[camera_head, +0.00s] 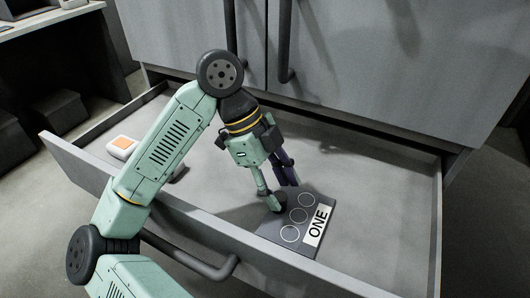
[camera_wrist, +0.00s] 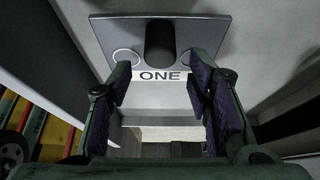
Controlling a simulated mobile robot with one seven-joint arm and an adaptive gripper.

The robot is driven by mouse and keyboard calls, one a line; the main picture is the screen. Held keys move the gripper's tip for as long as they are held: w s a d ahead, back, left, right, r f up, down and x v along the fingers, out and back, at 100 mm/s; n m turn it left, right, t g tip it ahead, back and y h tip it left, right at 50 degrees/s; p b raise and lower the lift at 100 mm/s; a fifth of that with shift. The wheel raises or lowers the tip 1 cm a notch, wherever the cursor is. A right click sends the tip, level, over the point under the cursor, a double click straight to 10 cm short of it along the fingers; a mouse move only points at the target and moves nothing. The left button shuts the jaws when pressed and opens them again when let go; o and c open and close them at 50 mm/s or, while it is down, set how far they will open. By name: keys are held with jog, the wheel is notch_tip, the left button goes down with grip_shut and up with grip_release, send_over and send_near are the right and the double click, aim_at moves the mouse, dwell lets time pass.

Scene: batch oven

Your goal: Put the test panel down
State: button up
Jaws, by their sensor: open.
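The test panel (camera_head: 325,208) is a dark grey plate with a white label reading ONE and several pale rings. It appears to lie flat on the floor of the open drawer (camera_head: 390,210), close to the front wall. A dark upright knob (camera_wrist: 160,38) stands on the panel in the wrist view, and the label (camera_wrist: 162,76) faces my gripper. My gripper (camera_head: 281,182) is right above the panel's far left part in the head view. In the wrist view my gripper (camera_wrist: 160,78) has its fingers apart with nothing between them. Whether a fingertip touches the panel is unclear.
A white device with an orange top (camera_head: 122,146) sits at the drawer's left end. Cabinet doors (camera_head: 390,50) with vertical handles rise behind the drawer. The drawer's front wall and its bar handle (camera_head: 195,262) are below my arm. The drawer's right side is clear.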

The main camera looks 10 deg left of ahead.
jog(key=b+v, duration=0.2)
jog(key=v, duration=1)
jog(key=shift+r, duration=0.25)
dwell(0.8)
